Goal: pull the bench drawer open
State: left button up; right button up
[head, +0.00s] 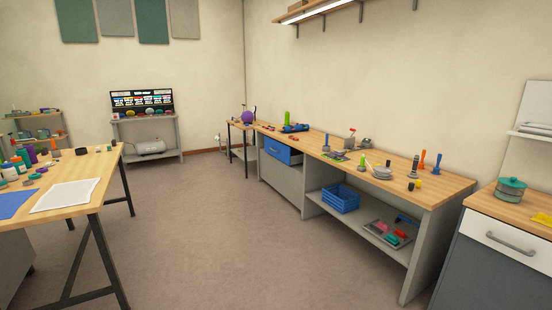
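The bench drawer (277,151) has a blue front and sits under the left part of the long wooden-topped bench (448,184), above a grey cabinet front. The blue front appears to stand out a little from the bench, with a grey side showing at its right. A small handle seems to be on the front, but it is too small to make out well. The bench stands along the right wall, some way off across the floor. Neither of my grippers shows in the head view.
Clear floor (220,230) lies before the bench. A wooden table (112,160) with bottles and a white sheet (66,195) stands at left. A blue crate (340,198) is on the bench's lower shelf. A grey cabinet with a white drawer (508,240) stands at right.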

aim_at(289, 155)
jog(key=i+u, duration=0.1)
jog(key=i, duration=0.8)
jog(key=i+u, duration=0.1)
jog(key=i, duration=0.85)
jog(key=i+l+u, duration=0.1)
jog(key=i, duration=0.8)
jog(key=i+j, duration=0.1)
jog(key=i, duration=0.65)
jog(key=i+j+z, duration=0.1)
jog(key=i, duration=0.65)
jog(key=i+j, duration=0.15)
jog(key=i, duration=0.65)
